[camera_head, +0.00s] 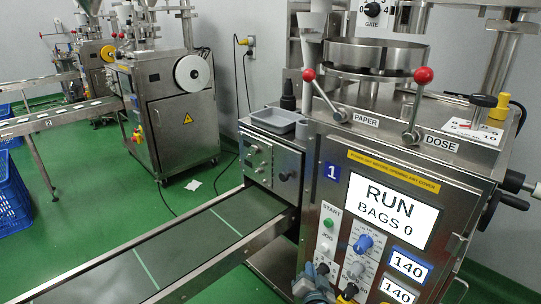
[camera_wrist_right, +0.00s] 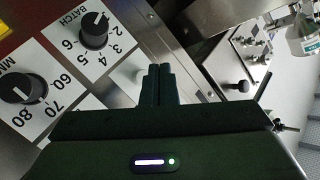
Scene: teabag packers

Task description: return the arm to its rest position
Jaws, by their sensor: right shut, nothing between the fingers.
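My right gripper (camera_wrist_right: 158,84) shows in the right wrist view with its two dark fingers together and nothing between them. It points toward the steel panel of the packing machine, near the black BATCH dial (camera_wrist_right: 94,30) and the black MM dial (camera_wrist_right: 20,88). Whether the fingertips touch the panel I cannot tell. In the head view a blue-grey part of my right arm (camera_head: 316,288) shows at the bottom edge, in front of the lower controls of packing machine 1 (camera_head: 320,205). My left gripper is in neither view.
The machine's screen (camera_head: 392,212) reads RUN, BAGS 0. Two red-knobbed levers, PAPER (camera_head: 325,95) and DOSE (camera_head: 418,105), stick up from its top. A conveyor (camera_head: 165,250) runs out to the lower left.

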